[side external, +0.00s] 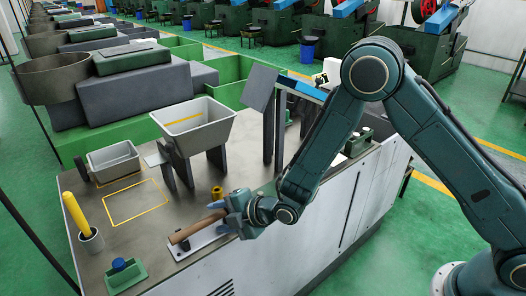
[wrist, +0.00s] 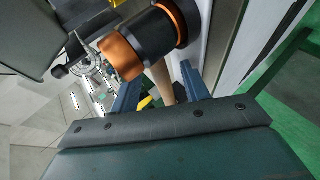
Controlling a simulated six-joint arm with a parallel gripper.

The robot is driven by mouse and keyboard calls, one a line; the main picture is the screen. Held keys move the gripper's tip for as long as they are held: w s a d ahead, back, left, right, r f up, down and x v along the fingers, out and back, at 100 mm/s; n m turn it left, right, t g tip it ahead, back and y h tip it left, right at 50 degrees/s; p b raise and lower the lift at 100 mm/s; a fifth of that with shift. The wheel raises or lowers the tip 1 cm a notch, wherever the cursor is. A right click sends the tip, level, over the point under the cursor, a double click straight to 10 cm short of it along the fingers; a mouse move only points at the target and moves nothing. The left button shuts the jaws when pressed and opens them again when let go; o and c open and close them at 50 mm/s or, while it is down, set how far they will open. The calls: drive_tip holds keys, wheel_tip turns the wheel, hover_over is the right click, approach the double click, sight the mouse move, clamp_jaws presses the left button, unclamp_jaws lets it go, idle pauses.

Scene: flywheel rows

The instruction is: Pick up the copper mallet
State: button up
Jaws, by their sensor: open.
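The copper mallet has a wooden handle (side external: 194,228), which lies at a slant over a pale plate (side external: 197,244) near the bench's front edge. In the wrist view its dark head (wrist: 150,36) has copper ends, and the tan handle (wrist: 161,82) runs down from it. In the wrist view my gripper (wrist: 160,88) is open, with one blue finger on each side of the handle. I cannot tell whether either finger touches it.
A grey hopper (side external: 205,135) and a grey bin (side external: 113,160) stand farther back. A yellow cylinder in a cup (side external: 91,240) and a green tray (side external: 127,279) are at left. The yellow-outlined area (side external: 137,203) is clear.

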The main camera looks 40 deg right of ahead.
clamp_jaws()
drive_tip(key=shift+r, duration=0.1)
drive_tip(key=shift+r, duration=0.1)
wheel_tip(320, 180, up, 20)
idle(0.9)
idle(0.3)
drive_tip(key=c, duration=0.7)
unclamp_jaws()
clamp_jaws()
